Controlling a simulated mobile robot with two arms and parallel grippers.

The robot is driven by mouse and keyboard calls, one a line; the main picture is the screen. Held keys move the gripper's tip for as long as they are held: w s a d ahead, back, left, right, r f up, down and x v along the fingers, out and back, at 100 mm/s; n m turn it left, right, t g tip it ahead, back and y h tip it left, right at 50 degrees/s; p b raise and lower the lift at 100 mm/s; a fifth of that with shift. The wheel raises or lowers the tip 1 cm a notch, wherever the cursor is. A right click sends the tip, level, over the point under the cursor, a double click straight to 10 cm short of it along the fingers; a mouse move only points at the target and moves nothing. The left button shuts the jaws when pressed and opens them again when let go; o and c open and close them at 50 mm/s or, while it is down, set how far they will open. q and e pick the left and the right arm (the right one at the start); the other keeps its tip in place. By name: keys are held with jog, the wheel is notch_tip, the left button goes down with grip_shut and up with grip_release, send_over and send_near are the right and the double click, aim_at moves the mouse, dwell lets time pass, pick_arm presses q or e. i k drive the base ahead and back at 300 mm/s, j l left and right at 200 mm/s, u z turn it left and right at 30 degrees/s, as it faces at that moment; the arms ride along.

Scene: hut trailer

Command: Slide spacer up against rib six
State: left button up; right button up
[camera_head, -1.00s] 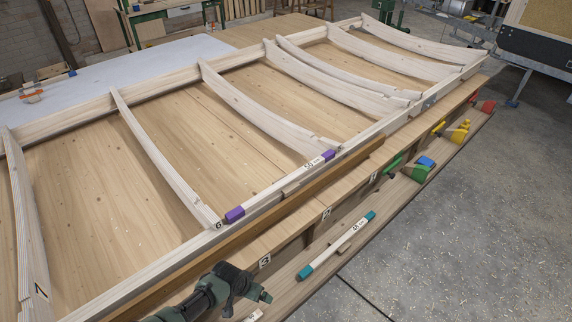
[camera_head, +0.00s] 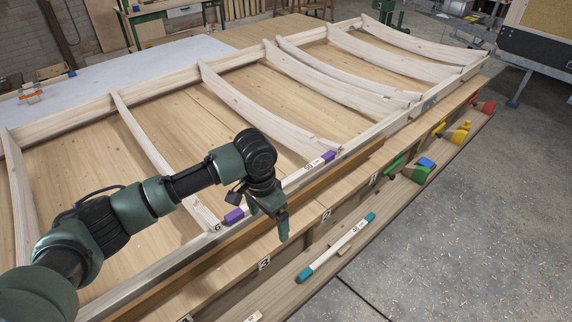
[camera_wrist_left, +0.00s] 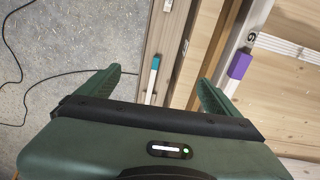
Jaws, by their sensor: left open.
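The spacer, a white bar with purple ends (camera_head: 233,216), lies along the front rail (camera_head: 165,262). Its near purple end is beside the foot of rib six (camera_head: 190,200), by the label 6; I cannot tell whether they touch. Its far purple end is by another rib, and my gripper partly hides its middle. In the left wrist view the near purple end (camera_wrist_left: 239,66) is right of my fingers, outside them. My left gripper (camera_head: 278,222) is open and empty, pointing down just in front of the rail; its spread fingers also show in the left wrist view (camera_wrist_left: 160,78). My right gripper is not in view.
A white bar with teal ends (camera_head: 337,246) lies on the lower ledge (camera_head: 385,212). It also shows in the left wrist view (camera_wrist_left: 152,85). Green, blue and yellow pieces (camera_head: 422,168) lie farther along the ledge. Several curved ribs cross the frame.

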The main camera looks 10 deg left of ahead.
aim_at(290, 186)
jog(key=i, duration=0.95)
